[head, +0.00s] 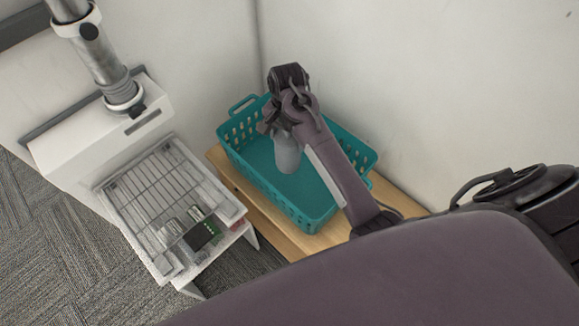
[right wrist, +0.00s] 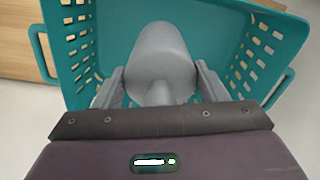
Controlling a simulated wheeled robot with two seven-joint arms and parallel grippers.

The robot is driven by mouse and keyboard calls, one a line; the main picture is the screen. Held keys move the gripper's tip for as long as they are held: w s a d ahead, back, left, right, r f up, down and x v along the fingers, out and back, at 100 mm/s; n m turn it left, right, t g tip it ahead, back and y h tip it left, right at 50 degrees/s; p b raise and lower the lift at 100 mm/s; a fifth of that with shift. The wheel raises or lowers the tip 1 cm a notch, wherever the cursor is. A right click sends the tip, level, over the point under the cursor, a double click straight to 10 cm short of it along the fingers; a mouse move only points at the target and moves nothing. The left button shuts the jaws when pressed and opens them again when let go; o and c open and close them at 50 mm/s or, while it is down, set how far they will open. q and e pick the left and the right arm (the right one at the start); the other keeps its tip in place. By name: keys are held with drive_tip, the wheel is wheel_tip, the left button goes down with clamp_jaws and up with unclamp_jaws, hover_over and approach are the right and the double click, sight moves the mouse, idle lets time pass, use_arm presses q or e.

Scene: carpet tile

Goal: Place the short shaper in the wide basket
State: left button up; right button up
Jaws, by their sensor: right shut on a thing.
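The wide basket (head: 318,211) is teal with slotted walls and a loop handle at each end. It stands on a wooden surface against the wall, and it also shows in the right wrist view (right wrist: 103,15). My right gripper (head: 281,131) is over the basket and shut on the short shaper (head: 287,155), a grey rounded cylinder. In the right wrist view the shaper (right wrist: 162,60) sits between the two fingers (right wrist: 160,88). It hangs over the basket's inside; whether it touches the floor of the basket I cannot tell. My left gripper is not in view.
A white unit with a wire rack (head: 160,190) stands left of the basket, with small metal cylinders and a dark green item (head: 203,235) on it. A white box with a metal pipe (head: 100,60) is behind it. Walls close off the back; carpet (head: 35,240) lies at left.

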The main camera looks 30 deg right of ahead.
sight(288, 168)
wheel_tip(288, 168, down, 11)
drive_tip(key=shift+f, duration=2.2)
drive_tip(key=shift+f, duration=0.15)
drive_tip(key=o, duration=1.3)
wheel_tip(288, 168, up, 12)
drive_tip(key=shift+r, duration=0.2)
